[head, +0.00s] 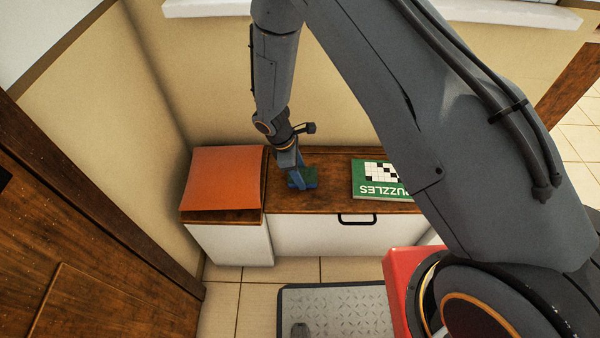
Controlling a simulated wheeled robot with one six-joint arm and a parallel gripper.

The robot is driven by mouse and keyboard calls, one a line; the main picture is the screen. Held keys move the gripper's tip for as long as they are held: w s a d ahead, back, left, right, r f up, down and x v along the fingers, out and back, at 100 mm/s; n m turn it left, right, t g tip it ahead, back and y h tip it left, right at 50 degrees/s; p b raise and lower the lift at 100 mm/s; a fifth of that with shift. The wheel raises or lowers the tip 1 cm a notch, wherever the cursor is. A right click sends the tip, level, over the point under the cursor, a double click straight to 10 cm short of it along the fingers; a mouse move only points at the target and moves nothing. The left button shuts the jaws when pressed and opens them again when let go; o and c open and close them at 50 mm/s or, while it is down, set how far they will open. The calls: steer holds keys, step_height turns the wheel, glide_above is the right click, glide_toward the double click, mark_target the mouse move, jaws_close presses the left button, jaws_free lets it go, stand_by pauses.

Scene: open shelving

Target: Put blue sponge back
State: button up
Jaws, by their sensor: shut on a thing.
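The blue sponge (304,179) shows in the head view with a dark green face and blue edges. It is small and partly covered by my fingers. My gripper (294,172) points down and is shut on the sponge. The sponge is over the wooden top of the low cabinet (320,207), between the orange block and the puzzle book. I cannot tell whether it touches the wood.
A green puzzle book (372,180) lies to the right. A wall stands behind, and a brown wooden door (80,240) is at left. Bare wood lies in front of the sponge.

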steer(key=shift+f, duration=0.15)
steer(key=o, duration=0.9)
steer(key=v, duration=1.2)
steer(key=shift+r, duration=0.2)
